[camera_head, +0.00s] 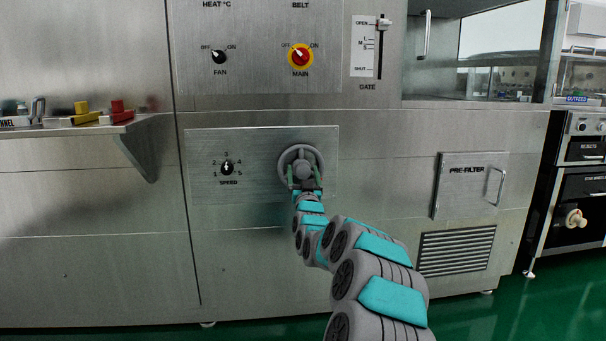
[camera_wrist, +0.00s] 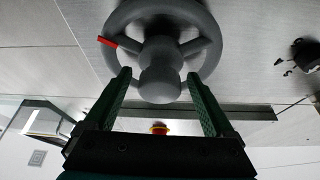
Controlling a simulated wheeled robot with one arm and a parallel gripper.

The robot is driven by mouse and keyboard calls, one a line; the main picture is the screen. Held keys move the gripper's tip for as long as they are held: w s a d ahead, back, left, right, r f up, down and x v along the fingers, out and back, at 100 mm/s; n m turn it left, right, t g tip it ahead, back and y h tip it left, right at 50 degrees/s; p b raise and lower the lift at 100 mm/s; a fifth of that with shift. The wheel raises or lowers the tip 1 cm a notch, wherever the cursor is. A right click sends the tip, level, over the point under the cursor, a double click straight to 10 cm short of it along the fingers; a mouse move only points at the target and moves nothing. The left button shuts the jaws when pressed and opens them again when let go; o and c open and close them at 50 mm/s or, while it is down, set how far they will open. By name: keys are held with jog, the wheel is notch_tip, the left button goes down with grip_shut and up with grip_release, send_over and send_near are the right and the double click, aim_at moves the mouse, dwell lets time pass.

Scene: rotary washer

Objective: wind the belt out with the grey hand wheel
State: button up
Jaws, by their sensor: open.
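The grey hand wheel (camera_head: 299,157) is mounted on a steel panel low on the machine front. In the wrist view the wheel (camera_wrist: 163,48) has a round rim, spokes, a thick hub and a red mark (camera_wrist: 107,42) on its left side. My gripper (camera_head: 305,187) is at the wheel's lower part in the head view, partly covering it. In the wrist view my gripper (camera_wrist: 158,76) is open, with one green finger on each side of the hub. Gaps show between fingers and hub; contact with the rim or spokes cannot be told. No belt is visible.
The speed knob (camera_head: 227,168) sits left of the wheel on the same panel. The red main switch (camera_head: 300,56) and gate slider (camera_head: 384,24) are above. A shelf (camera_head: 75,128) juts out at left. The pre-filter door (camera_head: 470,186) is at right.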

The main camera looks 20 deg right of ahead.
jog(key=shift+c, duration=0.3)
grip_shut()
dwell(0.3)
